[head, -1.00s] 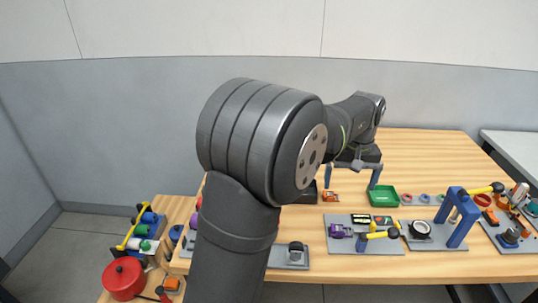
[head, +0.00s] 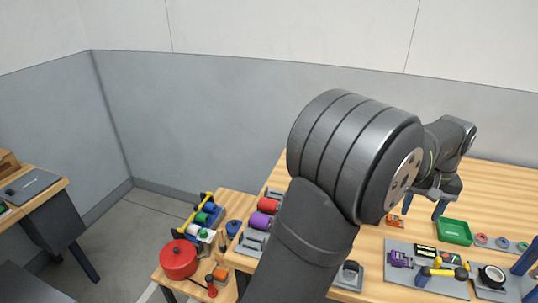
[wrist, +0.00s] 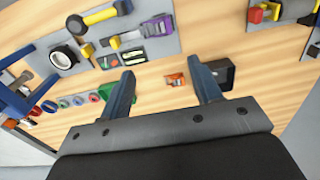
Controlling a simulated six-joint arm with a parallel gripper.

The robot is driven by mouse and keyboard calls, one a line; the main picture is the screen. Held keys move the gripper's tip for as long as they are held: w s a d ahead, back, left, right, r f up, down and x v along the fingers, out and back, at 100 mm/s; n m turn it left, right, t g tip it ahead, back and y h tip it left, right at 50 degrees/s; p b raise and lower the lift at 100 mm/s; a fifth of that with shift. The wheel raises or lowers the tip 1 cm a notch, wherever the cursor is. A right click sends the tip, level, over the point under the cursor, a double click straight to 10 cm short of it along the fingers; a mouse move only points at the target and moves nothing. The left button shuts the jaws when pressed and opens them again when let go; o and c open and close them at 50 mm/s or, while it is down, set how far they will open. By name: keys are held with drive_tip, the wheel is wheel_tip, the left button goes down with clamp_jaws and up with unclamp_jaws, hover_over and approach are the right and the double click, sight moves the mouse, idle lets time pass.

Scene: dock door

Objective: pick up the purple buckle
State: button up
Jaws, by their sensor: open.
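A purple piece (head: 399,258), which looks like the purple buckle, sits at the left of a grey board (head: 428,283) on the wooden table. In the wrist view this purple piece (wrist: 158,27) is near the top, beyond my fingertips. My gripper (head: 423,207) is open and empty above the table, behind the board in the head view. In the wrist view my gripper (wrist: 161,67) has its two fingers wide apart, with an orange piece (wrist: 175,80) seen between them. The purple piece is apart from both fingers.
A yellow-and-black tool (head: 443,271) and small green and red pieces share the board. A green tray (head: 454,232) stands behind it. A black tape roll (head: 492,276) is to the right. A red pot (head: 178,260) stands on a lower table at the left.

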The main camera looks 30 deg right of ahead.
drive_tip(key=n+g+h, duration=0.3)
drive_tip(key=n, duration=1.5)
approach(400, 255)
drive_tip(key=x, duration=0.8)
drive_tip(key=shift+f, duration=0.3)
drive_tip(key=c, duration=1.2)
drive_tip(key=shift+r, duration=0.1)
